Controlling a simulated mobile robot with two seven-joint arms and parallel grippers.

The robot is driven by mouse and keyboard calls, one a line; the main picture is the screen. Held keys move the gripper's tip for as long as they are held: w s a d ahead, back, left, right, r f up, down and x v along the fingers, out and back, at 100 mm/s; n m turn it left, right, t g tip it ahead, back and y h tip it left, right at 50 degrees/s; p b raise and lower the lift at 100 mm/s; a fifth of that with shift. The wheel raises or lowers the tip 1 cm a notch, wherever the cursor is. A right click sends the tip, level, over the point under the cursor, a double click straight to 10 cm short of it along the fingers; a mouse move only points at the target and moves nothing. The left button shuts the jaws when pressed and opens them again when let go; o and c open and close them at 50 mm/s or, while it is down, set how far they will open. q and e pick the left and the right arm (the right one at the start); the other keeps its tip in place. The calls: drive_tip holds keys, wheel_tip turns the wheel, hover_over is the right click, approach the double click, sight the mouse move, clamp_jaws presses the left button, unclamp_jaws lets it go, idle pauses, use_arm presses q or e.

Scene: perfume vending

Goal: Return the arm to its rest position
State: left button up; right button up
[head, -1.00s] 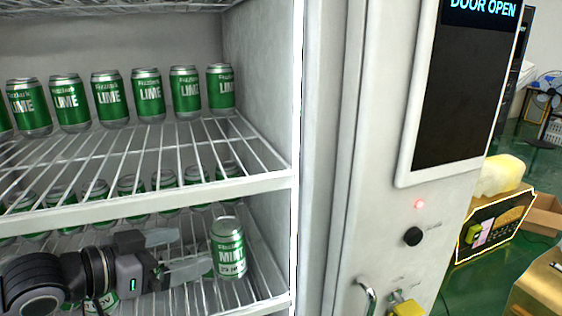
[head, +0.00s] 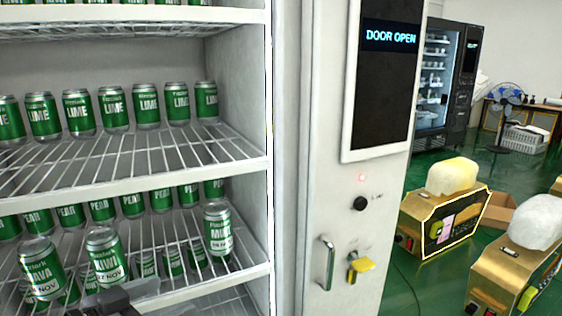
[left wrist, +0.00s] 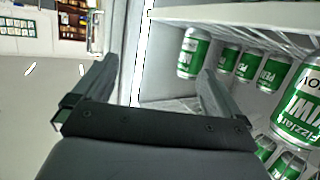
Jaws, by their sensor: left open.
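My left gripper (head: 120,298) is at the bottom edge of the head view, in front of the lower shelf and mostly cut off. In the left wrist view its two fingers (left wrist: 157,85) are spread, with nothing between them. A green MINT can (head: 217,232) stands upright at the right front of the lower shelf, apart from the gripper. A KIWI can (head: 105,257) stands behind the gripper and also shows large at the right of the left wrist view (left wrist: 300,105). My right gripper is in no view.
The upper shelf holds a row of LIME cans (head: 146,107). PEAR cans (head: 102,209) stand behind the front cans. The cabinet's right side has a door handle (head: 326,262), a yellow key (head: 361,265) and a DOOR OPEN screen (head: 380,85).

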use_arm(q)
drive_tip(key=s+f+n+y, duration=0.1)
drive_tip(key=s+f+y, duration=0.1)
drive_tip(key=s+f, duration=0.3)
drive_tip(key=s+f+n+g+y, duration=0.1)
drive_tip(key=s+f, duration=0.5)
drive_tip(key=f, duration=0.7)
drive_tip(key=s+f+n+y, duration=0.2)
drive_tip(key=s+f, duration=0.4)
drive_tip(key=f, duration=0.4)
drive_tip(key=shift+a+n+g+y, duration=0.3)
drive_tip(key=shift+y, duration=0.4)
